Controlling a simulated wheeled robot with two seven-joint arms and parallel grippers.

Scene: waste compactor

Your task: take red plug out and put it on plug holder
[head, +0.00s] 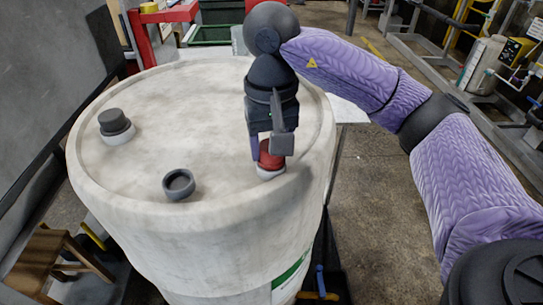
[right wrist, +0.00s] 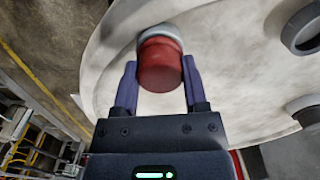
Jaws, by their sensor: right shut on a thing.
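The red plug (head: 271,158) sits upright in a pale collar (head: 270,172) near the right edge of the large whitish drum's top (head: 190,100). My right gripper (head: 267,140) comes down from above and is shut on the red plug. In the right wrist view the red plug (right wrist: 160,66) is between the two fingers (right wrist: 160,88), with the pale collar (right wrist: 160,33) beyond it. A dark grey open cup (head: 179,184), which may be the plug holder, stands on the drum top to the left. It shows partly in the right wrist view (right wrist: 302,28). My left gripper is not in view.
A dark grey cap (head: 115,122) on a pale collar stands at the drum top's left. A wooden stool (head: 45,262) is at lower left. A red frame (head: 165,15) and a green crate (head: 209,35) are behind the drum. The drum top between the fittings is clear.

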